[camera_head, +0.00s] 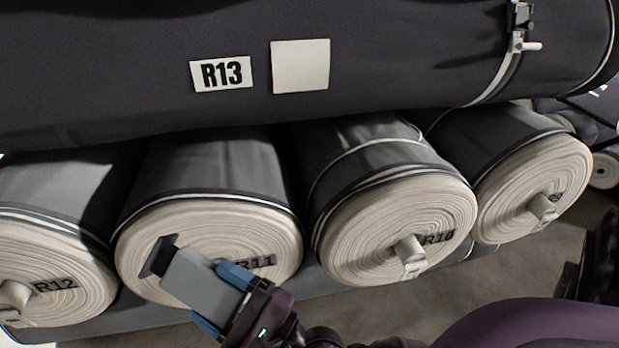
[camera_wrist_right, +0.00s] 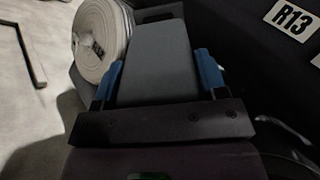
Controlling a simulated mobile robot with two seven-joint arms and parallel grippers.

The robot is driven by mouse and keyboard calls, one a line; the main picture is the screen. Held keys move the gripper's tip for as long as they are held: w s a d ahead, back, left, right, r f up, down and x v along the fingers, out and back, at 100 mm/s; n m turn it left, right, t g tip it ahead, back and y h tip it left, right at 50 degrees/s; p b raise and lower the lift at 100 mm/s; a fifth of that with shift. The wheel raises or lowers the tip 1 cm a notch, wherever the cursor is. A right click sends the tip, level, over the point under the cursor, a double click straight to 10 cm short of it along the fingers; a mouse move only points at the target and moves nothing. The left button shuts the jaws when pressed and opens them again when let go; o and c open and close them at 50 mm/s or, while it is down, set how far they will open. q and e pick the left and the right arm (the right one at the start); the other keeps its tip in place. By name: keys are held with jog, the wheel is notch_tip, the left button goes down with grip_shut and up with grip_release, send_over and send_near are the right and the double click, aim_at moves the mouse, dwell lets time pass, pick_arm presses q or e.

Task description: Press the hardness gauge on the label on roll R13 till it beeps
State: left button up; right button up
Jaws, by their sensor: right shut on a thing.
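Roll R13 (camera_head: 130,90) is the large dark roll lying across the top of the head view. It bears a white R13 tag (camera_head: 221,74) and, to the right of it, a blank cream label (camera_head: 300,66). The R13 tag also shows at the upper right of the right wrist view (camera_wrist_right: 291,18). My right gripper (camera_head: 222,302) is shut on the grey hardness gauge (camera_head: 201,284), which has a dark end piece (camera_head: 158,256). The gauge is in front of roll R11, below and apart from the label. It also fills the middle of the wrist view (camera_wrist_right: 157,60). My left gripper is not in view.
Below R13 lie several rolls with pale ends facing me: R12 (camera_head: 45,260), R11 (camera_head: 215,232), R10 (camera_head: 385,235) and another (camera_head: 540,175) at right. Core stubs stick out of some ends. A strap with a buckle (camera_head: 518,42) crosses R13 at right. Floor (camera_head: 500,265) shows at lower right.

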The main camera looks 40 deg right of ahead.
jog(key=s+d+f+m+t+h+b, duration=0.1)
jog(key=d+f+m+t+h+b, duration=0.25)
jog(key=d+h, duration=0.5)
jog(key=w+d+r+m+g+h, duration=0.1)
jog(key=w+d+r+m+h, duration=0.1)
jog(key=d+h, duration=0.4)
jog(key=w+d+r+m+g+h, duration=0.2)
jog(key=w+d+r+m+h, duration=0.1)
jog(key=d, duration=0.6)
jog(key=r+m+h, duration=0.1)
jog(key=m+h, duration=0.1)
jog(key=h, duration=0.1)
jog(key=shift+w+d+r+p, duration=0.15)
jog(key=shift+w+r+p, duration=0.05)
jog(key=shift+w+p, duration=0.2)
jog(key=shift+s+h, duration=0.1)
jog(key=shift+h, duration=0.15)
